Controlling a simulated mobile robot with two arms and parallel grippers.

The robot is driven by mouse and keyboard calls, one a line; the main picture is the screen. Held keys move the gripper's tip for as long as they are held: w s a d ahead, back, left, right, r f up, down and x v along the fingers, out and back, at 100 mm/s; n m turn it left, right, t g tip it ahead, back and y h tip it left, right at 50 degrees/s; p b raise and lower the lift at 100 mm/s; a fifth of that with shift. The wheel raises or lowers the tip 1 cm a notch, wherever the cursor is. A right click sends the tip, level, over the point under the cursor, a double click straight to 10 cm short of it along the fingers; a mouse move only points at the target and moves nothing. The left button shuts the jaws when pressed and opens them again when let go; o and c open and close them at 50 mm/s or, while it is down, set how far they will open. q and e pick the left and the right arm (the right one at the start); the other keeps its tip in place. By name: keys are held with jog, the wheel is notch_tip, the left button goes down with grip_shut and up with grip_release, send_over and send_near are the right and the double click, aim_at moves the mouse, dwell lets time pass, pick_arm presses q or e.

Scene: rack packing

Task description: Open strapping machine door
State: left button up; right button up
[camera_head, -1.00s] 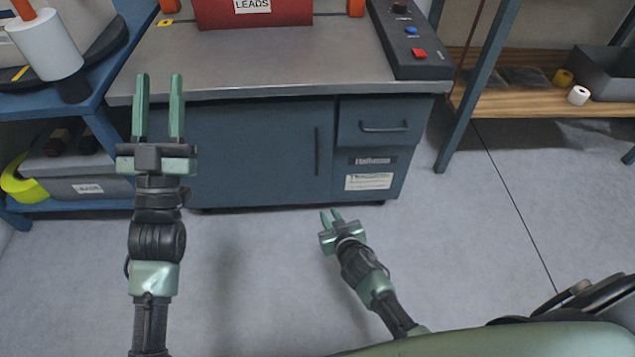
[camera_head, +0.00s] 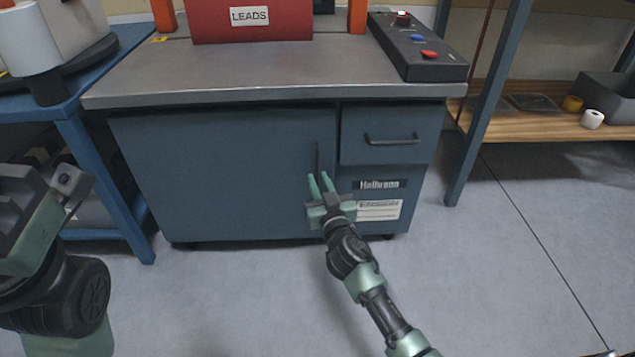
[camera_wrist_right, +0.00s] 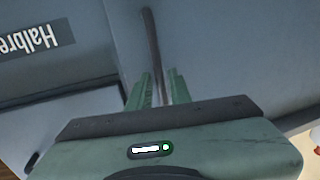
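The strapping machine (camera_head: 270,75) is a blue-grey cabinet with a metal top. Its wide door (camera_head: 220,170) looks shut. The dark vertical door handle (camera_head: 318,158) is on the door's right side, and it also shows in the right wrist view (camera_wrist_right: 152,40). My right gripper (camera_head: 320,180) is just below the handle in the head view. In the right wrist view its two green fingers (camera_wrist_right: 160,88) are apart, with the handle's end close ahead between them; I cannot tell whether they touch. My left gripper (camera_head: 65,185) is partly in view at the lower left, its fingers not clear.
A drawer with a handle (camera_head: 392,139) is right of the door. A red box labelled LEADS (camera_head: 250,20) and a button panel (camera_head: 415,48) are on top. A blue shelf (camera_head: 110,195) stands left and a wooden rack (camera_head: 540,112) right. The floor in front is clear.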

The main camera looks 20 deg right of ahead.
jog(key=shift+w, duration=0.85)
grip_shut()
dwell(0.8)
